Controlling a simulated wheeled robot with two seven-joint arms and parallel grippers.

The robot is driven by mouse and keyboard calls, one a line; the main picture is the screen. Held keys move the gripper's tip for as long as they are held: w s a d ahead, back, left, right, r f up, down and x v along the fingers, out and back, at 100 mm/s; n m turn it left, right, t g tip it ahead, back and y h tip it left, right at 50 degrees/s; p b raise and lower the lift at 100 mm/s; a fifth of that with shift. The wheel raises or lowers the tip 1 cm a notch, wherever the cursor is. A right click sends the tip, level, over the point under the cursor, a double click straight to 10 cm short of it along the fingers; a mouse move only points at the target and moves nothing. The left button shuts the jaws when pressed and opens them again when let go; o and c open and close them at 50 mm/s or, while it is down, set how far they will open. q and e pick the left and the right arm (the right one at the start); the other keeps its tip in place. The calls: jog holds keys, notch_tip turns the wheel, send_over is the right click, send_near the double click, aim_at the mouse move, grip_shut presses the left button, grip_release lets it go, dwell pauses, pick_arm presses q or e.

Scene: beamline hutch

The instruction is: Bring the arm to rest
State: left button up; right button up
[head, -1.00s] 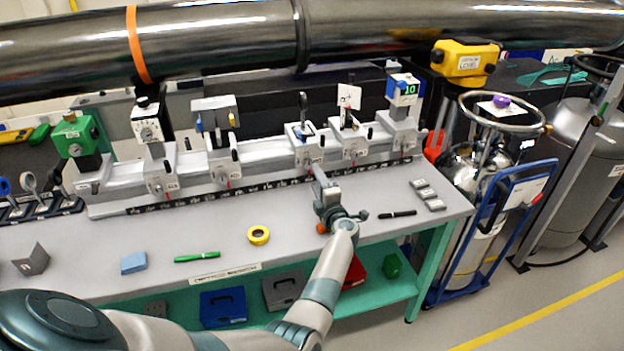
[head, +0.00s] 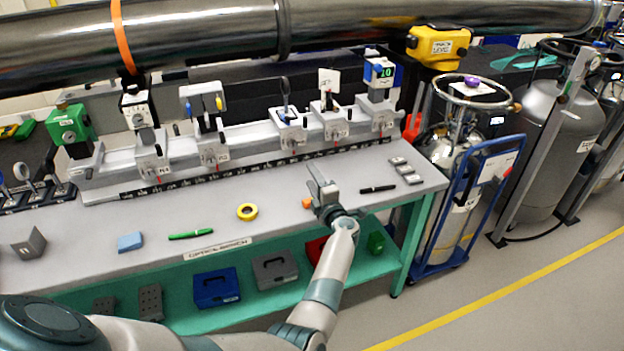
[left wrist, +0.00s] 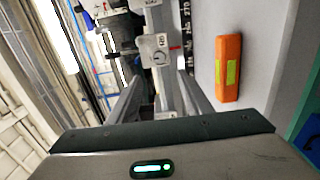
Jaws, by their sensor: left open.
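My left arm reaches in from the bottom left of the head view over the front of the grey bench (head: 290,212). My left gripper (head: 320,183) is open, above the bench top and pointing towards the rail with carriers. In the left wrist view the two fingers of my left gripper (left wrist: 155,90) stand apart, with a rail carrier (left wrist: 158,48) showing beyond them and nothing seen held. My right gripper is in neither view.
An orange block (head: 307,202) lies beside my gripper; it also shows in the left wrist view (left wrist: 228,68). A gas cylinder cart (head: 470,190) stands right.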

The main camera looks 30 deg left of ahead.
pick_arm(q)
jog(key=shift+s+d+r+m+t+h, duration=0.1)
jog(key=shift+d+r+m+t+h, duration=0.2)
jog(key=shift+m+t, duration=0.5)
jog(key=s+d+f+m+h, duration=0.4)
jog(key=s+d+m+h, duration=0.45)
jog(key=d+m, duration=0.2)
jog(key=s+d+f+m+h, duration=0.4)
jog(key=s+d+m+h, duration=0.45)
jog(key=m, duration=0.35)
jog(key=s+d+f+m+g+y, duration=0.1)
jog(key=s+f+m+g, duration=0.15)
jog(key=s, duration=0.75)
jog(key=s+d+f+m+g, duration=0.1)
jog(key=s+f+m+g, duration=0.2)
jog(key=s, duration=0.6)
jog(key=s+a+g+y, duration=0.3)
jog(key=s+g, duration=0.1)
jog(key=s, duration=1.3)
notch_tip(320, 180, down, 29)
jog(key=g, duration=0.2)
jog(key=s+a+f+b, duration=0.1)
jog(key=s+a+f, duration=0.2)
jog(key=s+f, duration=1.5)
jog(key=shift+s+a+f+g, duration=0.15)
jog(key=shift+s+f+g, duration=0.15)
jog(key=shift+s+g, duration=0.25)
